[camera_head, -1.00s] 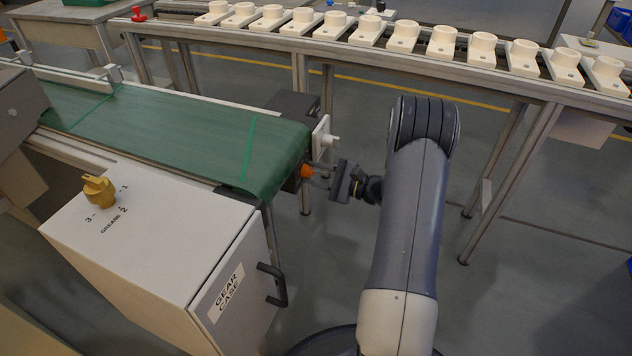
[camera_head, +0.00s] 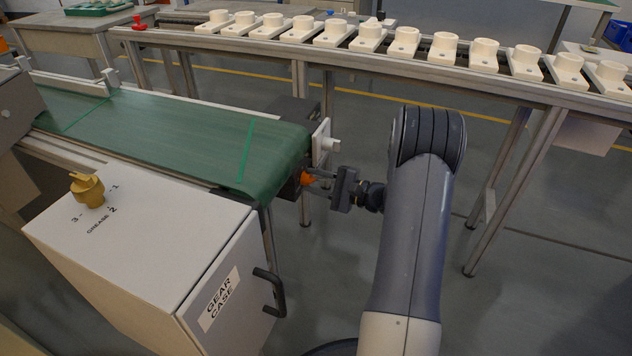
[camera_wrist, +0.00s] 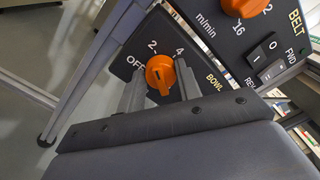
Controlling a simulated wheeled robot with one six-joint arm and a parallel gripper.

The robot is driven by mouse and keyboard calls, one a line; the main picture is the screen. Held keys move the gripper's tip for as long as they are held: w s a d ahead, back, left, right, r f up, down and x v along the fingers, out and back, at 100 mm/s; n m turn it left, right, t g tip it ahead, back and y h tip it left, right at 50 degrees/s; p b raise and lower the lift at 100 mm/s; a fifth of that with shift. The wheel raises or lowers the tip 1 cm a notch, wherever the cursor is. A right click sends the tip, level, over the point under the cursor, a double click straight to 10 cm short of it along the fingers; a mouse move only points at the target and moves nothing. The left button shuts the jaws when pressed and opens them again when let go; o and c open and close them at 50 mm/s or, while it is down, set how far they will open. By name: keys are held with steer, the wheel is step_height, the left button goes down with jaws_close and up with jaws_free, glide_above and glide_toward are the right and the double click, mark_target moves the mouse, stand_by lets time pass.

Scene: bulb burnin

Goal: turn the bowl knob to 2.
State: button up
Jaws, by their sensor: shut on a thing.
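The bowl knob (camera_wrist: 160,73) is orange and sits on a dark panel with the marks OFF, 2 and 4 and the word BOWL. A dark line shows on its face; I cannot tell surely which mark it points to. My gripper (camera_wrist: 160,86) is shut on the knob, one finger on each side. In the head view, the knob (camera_head: 307,178) is a small orange spot at the conveyor's end, and my gripper (camera_head: 315,179) reaches it from the right. The fingers partly hide it there.
An orange belt knob (camera_wrist: 245,6) and a black rocker switch (camera_wrist: 264,62) lie beside the bowl knob. The green conveyor (camera_head: 175,135) and a white gear case (camera_head: 150,235) with a brass grease knob (camera_head: 88,190) stand left. A rail of white parts (camera_head: 400,70) runs behind.

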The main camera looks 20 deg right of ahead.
steer(key=o, duration=1)
steer(key=shift+c, duration=0.2)
steer(key=shift+s+d, duration=0.1)
steer(key=p+v, duration=0.3)
steer(key=v, duration=0.7)
steer(key=shift+s+d, duration=0.15)
steer(key=shift+s, duration=0.1)
steer(key=b+x, duration=0.3)
steer(key=x, duration=0.7)
steer(key=shift+w+f, duration=0.1)
steer(key=shift+w, duration=0.05)
steer(key=shift+w+a, duration=0.2)
steer(key=shift+a, duration=0.05)
